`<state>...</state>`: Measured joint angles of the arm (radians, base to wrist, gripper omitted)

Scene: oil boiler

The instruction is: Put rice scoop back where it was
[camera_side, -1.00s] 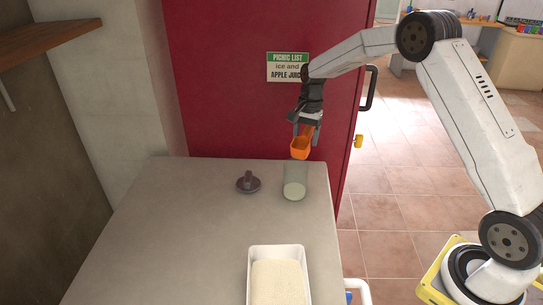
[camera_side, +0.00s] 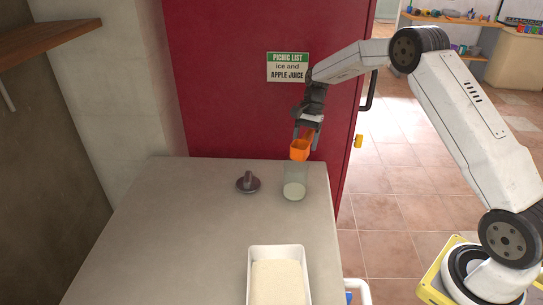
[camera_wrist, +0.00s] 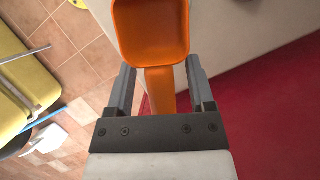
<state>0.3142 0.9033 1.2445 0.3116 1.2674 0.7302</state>
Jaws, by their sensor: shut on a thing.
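The orange rice scoop (camera_side: 300,150) is held in my gripper (camera_side: 308,124) above the far right part of the counter. In the wrist view the scoop (camera_wrist: 152,35) shows its empty-looking bowl, and its handle lies between the two fingers of my gripper (camera_wrist: 161,88). A clear container (camera_side: 294,183) with pale contents at its bottom stands on the counter just below the scoop. A white tray (camera_side: 251,253) filled with rice (camera_side: 278,283) sits at the near right of the counter.
A dark lid with a knob (camera_side: 248,184) lies left of the clear container. A red door (camera_side: 220,100) with a picnic list sign (camera_side: 288,67) stands behind the counter (camera_side: 170,230). The counter's left and middle are clear.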

